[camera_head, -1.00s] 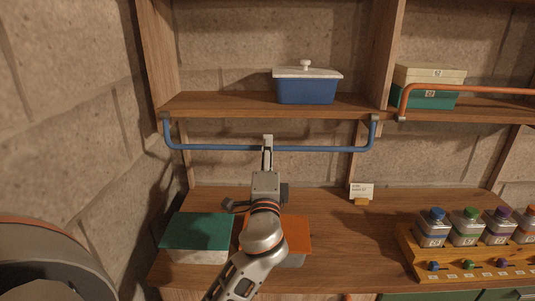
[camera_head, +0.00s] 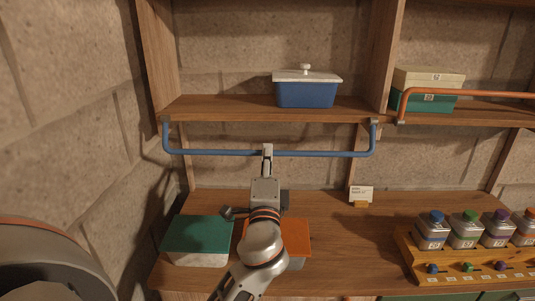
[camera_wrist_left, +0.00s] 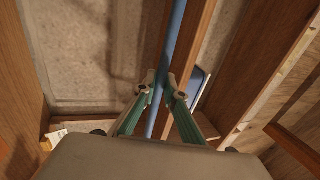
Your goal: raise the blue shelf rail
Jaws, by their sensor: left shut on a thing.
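The blue shelf rail (camera_head: 320,154) is a U-shaped bar that hangs below the front edge of the upper left shelf, its two ends at the shelf's brackets. My left gripper (camera_head: 267,150) is at the middle of the rail. In the left wrist view the blue rail (camera_wrist_left: 174,45) runs between the two fingers of my left gripper (camera_wrist_left: 161,98), which is shut on it. The fingers hide a short piece of the rail. My right gripper does not show.
A blue dish with a white lid (camera_head: 306,92) stands on the shelf (camera_head: 210,105) above the rail. An orange rail (camera_head: 470,93) fronts the right shelf, raised before stacked boxes. Below are a green-topped box (camera_head: 197,234), an orange-topped box (camera_head: 296,236) and a bottle rack (camera_head: 410,251).

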